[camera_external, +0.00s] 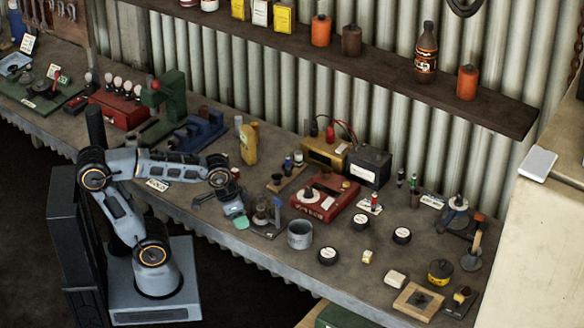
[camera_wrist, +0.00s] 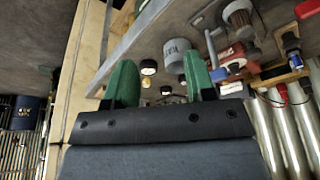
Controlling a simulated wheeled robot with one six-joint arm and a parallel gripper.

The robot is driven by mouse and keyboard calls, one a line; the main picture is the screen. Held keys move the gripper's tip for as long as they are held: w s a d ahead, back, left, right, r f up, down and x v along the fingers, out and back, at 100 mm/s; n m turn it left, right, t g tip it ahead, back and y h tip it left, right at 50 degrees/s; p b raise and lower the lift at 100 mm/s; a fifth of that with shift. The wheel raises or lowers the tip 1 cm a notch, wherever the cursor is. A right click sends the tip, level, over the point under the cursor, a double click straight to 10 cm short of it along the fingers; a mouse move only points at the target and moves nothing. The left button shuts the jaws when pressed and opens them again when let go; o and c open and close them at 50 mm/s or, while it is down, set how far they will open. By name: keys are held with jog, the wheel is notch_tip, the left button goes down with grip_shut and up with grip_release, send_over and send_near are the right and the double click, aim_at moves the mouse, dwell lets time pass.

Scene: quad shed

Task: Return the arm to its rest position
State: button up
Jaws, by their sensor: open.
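My arm stands on its grey base at the left of the external view, with its forearm reaching right over the front edge of the bench (camera_external: 225,262). My gripper (camera_external: 236,213) hangs near that edge, left of a grey cup (camera_external: 300,235). In the wrist view its two green fingers (camera_wrist: 162,82) are spread apart with nothing held between them. The cup (camera_wrist: 174,55) shows beyond the fingers there, apart from them. In the external view a small dark stand (camera_external: 264,214) is close to the right of the gripper; I cannot tell the exact gap.
A shelf with bottles (camera_external: 426,55) runs along the corrugated wall. A pale cabinet (camera_external: 535,240) stands right. Open floor lies before the bench.

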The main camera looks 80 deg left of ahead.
jog(key=shift+s+d+f+m, duration=0.25)
jog(key=shift+s+d+f, duration=0.1)
jog(key=shift+s+d, duration=0.2)
jog(key=shift+s+d+f+m, duration=0.3)
jog(key=shift+s+d, duration=0.15)
jog(key=shift+d, duration=0.2)
jog(key=shift+o, duration=0.3)
dwell(0.4)
